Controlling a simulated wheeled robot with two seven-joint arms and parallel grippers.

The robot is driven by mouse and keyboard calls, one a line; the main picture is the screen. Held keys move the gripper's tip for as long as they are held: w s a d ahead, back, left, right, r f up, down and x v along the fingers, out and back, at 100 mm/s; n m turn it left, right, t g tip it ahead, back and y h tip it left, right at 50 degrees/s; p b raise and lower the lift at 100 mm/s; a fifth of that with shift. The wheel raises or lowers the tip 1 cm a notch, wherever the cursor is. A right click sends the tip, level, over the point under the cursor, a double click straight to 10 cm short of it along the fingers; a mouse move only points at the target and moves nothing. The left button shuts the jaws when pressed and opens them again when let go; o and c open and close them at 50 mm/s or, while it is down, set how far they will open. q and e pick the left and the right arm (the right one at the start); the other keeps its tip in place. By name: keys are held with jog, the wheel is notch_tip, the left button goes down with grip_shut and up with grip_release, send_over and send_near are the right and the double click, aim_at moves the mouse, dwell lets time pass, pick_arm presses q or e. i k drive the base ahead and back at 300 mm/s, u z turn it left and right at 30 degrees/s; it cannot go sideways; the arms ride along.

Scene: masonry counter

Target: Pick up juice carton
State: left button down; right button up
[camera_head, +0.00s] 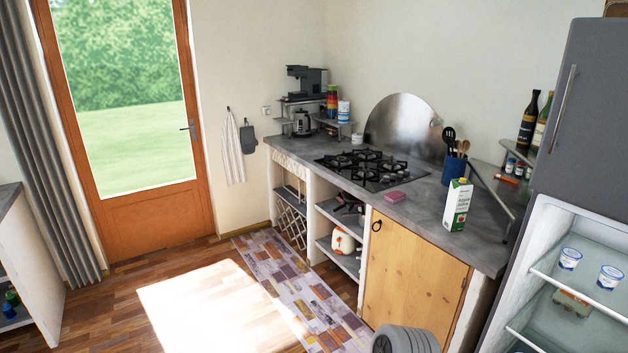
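The juice carton (457,207), white and green with a red print, stands upright on the grey counter (425,215) near its right end. It stands in front of the blue utensil pot (453,170). Nothing touches it from the front. Neither of my grippers shows in this view. A grey rounded part at the bottom edge looks like part of my own arm.
An open fridge (545,225) with small cups inside stands right of the counter. A gas hob (362,167) and a pink sponge (393,196) lie left of the carton. Dark bottles (528,120) stand on a corner shelf behind.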

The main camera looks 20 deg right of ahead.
aim_at(461, 194)
jog(key=z, duration=0.5)
jog(key=i, duration=1.95)
jog(key=z, duration=0.95)
